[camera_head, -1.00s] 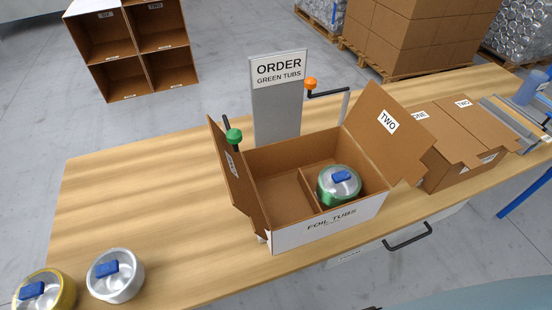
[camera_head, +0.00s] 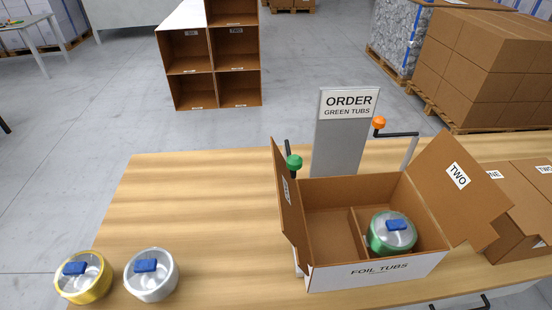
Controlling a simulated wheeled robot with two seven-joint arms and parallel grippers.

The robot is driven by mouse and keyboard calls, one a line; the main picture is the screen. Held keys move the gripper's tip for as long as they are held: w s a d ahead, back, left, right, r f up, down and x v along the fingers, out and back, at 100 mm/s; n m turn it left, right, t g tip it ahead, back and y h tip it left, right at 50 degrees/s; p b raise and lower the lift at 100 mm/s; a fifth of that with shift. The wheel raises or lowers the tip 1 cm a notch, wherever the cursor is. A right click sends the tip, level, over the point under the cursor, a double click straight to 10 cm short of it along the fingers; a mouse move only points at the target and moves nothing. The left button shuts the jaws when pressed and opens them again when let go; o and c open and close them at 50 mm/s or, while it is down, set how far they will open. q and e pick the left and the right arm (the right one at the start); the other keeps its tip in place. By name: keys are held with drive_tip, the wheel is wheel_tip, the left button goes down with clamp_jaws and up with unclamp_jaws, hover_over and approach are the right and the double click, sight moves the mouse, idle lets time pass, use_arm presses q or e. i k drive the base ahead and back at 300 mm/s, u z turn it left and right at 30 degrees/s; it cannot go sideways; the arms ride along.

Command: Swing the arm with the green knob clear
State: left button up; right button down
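The green knob (camera_head: 294,162) sits on a dark arm at the left side of the open carton (camera_head: 375,285), just behind the carton's raised left flap (camera_head: 285,195). Part of that arm is hidden by the flap. The orange knob (camera_head: 379,122) sits on a black arm (camera_head: 400,134) behind the carton, joined to a grey post at the right. The carton has two compartments; the right one holds a green tub (camera_head: 378,243) with a blue grip on its lid, and the left one is empty. Neither of my grippers shows in this view.
A gold tub (camera_head: 95,289) and a silver tub (camera_head: 152,285) stand at the table's front left. An order sign (camera_head: 349,105) reading green tubs stands behind the carton. Closed cartons (camera_head: 520,195) are at the right. The table's left middle (camera_head: 190,205) is clear.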

sight(294, 162)
drive_tip(key=z, duration=1.9)
drive_tip(key=k, duration=2.45)
drive_tip(key=u, duration=1.6)
drive_tip(key=i, duration=1)
drive_tip(key=z, duration=0.05)
